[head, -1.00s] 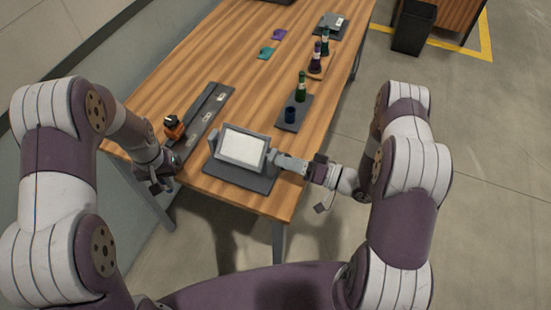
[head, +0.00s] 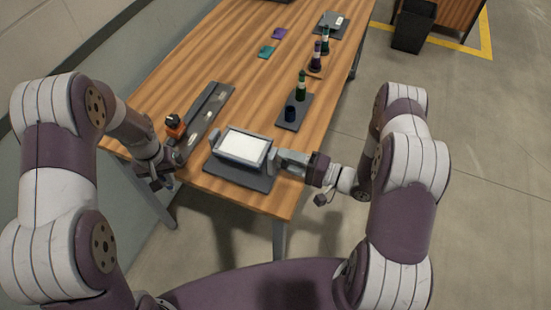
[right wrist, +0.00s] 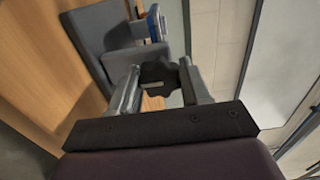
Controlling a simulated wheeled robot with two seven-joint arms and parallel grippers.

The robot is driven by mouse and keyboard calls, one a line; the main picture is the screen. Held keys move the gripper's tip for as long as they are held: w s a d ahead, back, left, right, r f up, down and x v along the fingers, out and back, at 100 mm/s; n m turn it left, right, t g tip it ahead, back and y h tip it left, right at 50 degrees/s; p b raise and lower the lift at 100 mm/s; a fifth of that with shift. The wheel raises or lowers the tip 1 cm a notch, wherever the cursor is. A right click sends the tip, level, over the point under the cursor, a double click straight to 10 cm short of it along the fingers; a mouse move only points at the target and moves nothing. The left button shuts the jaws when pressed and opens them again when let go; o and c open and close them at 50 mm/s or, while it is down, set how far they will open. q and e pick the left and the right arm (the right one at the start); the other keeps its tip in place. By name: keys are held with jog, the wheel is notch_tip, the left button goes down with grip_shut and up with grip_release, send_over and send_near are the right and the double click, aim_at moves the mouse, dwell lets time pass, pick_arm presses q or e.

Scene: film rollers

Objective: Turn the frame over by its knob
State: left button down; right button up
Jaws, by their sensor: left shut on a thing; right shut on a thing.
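The frame (head: 243,147) has a pale panel with a grey rim and sits tilted between uprights on a dark base (head: 243,178) at the table's near end. My right gripper (head: 278,160) is at the frame's right side, shut on the knob. In the right wrist view the dark, lobed knob (right wrist: 158,73) is between the fingers of my right gripper (right wrist: 160,85). My left gripper (head: 175,161) is low at the near end of a long dark board (head: 213,103). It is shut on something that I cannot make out.
An orange and black object (head: 175,127) stands left of the long board. A dark tray (head: 293,118) behind the frame holds a green bottle (head: 301,88) and a dark blue cup (head: 290,111). Dark bottles (head: 317,56) and teal and purple pieces are farther back. The middle of the table is clear.

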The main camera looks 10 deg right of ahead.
jog(key=shift+w+d+r, duration=0.1)
dwell(0.4)
jog(key=o, duration=0.8)
pick_arm(q)
jog(key=shift+w, duration=0.1)
pick_arm(e)
jog(key=shift+o, duration=1.2)
pick_arm(q)
notch_tip(320, 180, down, 2)
jog(key=shift+f+b, duration=0.2)
jog(key=shift+b, duration=1.05)
pick_arm(e)
jog(key=v, duration=1.2)
